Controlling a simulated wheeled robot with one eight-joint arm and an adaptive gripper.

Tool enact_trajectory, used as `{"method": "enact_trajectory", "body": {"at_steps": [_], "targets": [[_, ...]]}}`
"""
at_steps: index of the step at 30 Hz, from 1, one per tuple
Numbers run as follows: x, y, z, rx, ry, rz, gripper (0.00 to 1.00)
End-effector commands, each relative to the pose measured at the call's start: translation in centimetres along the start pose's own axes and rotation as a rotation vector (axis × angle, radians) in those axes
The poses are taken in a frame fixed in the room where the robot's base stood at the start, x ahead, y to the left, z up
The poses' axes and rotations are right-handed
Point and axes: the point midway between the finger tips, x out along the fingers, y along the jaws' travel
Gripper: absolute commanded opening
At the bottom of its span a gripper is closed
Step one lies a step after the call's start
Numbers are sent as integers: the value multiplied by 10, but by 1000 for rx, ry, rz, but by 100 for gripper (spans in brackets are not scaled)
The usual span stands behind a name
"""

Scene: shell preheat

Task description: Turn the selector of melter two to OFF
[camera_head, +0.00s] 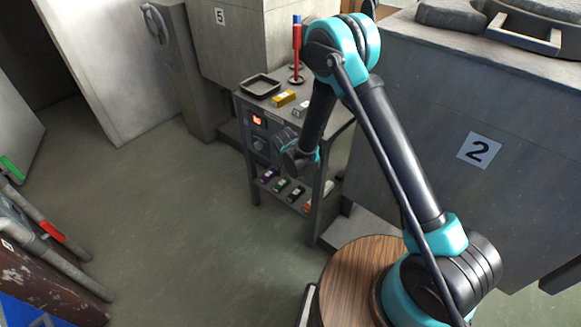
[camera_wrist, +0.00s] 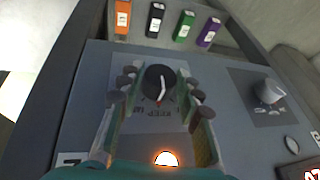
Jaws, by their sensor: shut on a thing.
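A black round selector knob (camera_wrist: 152,80) with a white pointer line sits on a grey plate on the cart's control panel (camera_wrist: 85,110). The pointer runs nearly up and down in the wrist view, slightly tilted. In the head view my gripper (camera_head: 297,158) is at the cart's front, and hides the knob there.
An orange lamp (camera_wrist: 166,159) glows beside the plate. A second, grey knob (camera_wrist: 268,92) is to the right. Coloured blocks (camera_head: 284,188) lie on the cart's lower shelf. A tray (camera_head: 260,86) and red rod (camera_head: 297,45) are on top. A block marked 2 (camera_head: 430,90) stands right.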

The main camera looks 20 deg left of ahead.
Motion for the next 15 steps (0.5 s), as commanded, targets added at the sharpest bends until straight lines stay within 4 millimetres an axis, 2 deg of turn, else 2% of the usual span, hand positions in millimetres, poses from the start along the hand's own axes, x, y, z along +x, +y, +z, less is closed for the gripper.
{"method": "enact_trajectory", "body": {"at_steps": [8,15], "targets": [[0,-2,0,-17,-3,42,5],[0,-5,0,-72,-13,177,5]]}}
